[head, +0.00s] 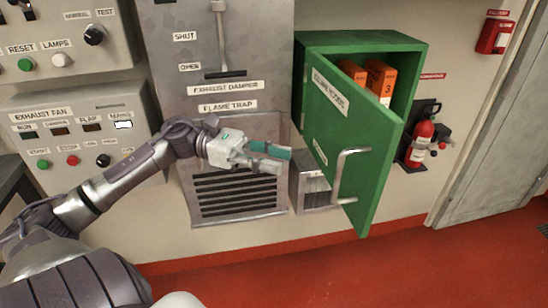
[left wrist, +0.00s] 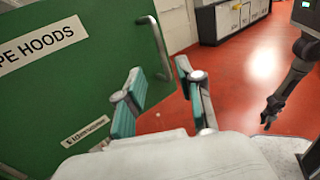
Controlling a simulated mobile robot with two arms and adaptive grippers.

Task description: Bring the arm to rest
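My left gripper (head: 268,157) is in front of the grey panel, left of the green cabinet's open door (head: 345,140). In the left wrist view its two teal-padded fingers (left wrist: 168,105) stand apart with nothing between them. The door fills the left of that view, with its label and metal handle (left wrist: 155,45) close behind the fingers; I cannot tell whether anything touches. My right arm (left wrist: 290,85) hangs at the right of the left wrist view, its gripper (left wrist: 271,112) small and pointing down. It is not in the head view.
Orange boxes (head: 380,80) stand inside the green cabinet (head: 413,45). Control panels (head: 75,120) are at the left, a vent grille (head: 238,195) below my gripper. A fire extinguisher (head: 422,138) hangs right of the cabinet. The red floor (head: 400,265) in front is clear.

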